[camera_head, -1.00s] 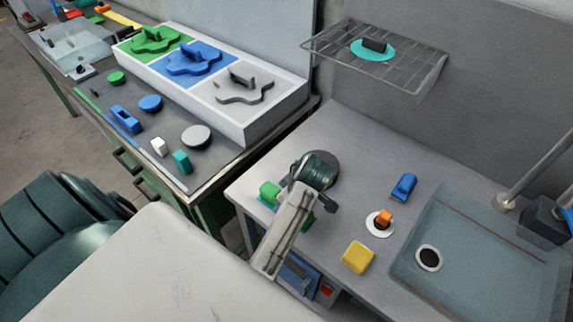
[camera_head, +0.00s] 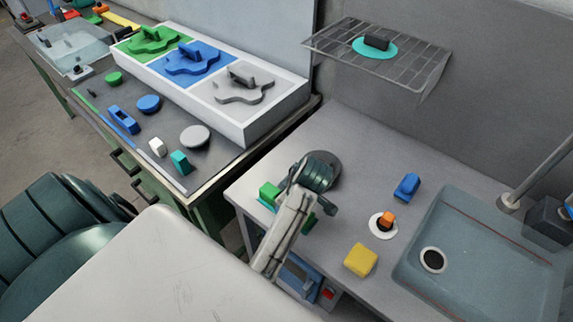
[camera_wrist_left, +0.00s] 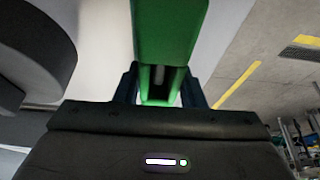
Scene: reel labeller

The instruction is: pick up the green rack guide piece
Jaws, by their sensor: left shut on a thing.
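In the left wrist view, a long green piece (camera_wrist_left: 168,35) passes between the dark fingers of my left gripper (camera_wrist_left: 160,88), which is shut on it. In the head view my left arm reaches over the near left part of the grey counter. A green block end (camera_head: 269,191) shows left of my forearm with a teal edge under it. A bit more green shows just right of the forearm. My forearm and wrist hide the gripper fingers and the middle of the piece there. I cannot tell whether the piece touches the counter. My right gripper is not in view.
On the counter (camera_head: 345,222) stand a blue block (camera_head: 407,185), an orange-topped piece on a white disc (camera_head: 383,224), a yellow block (camera_head: 361,260) and a sink (camera_head: 480,262). A wire shelf (camera_head: 420,70) hangs above. A white tray (camera_head: 247,127) with coloured panels is on the left bench.

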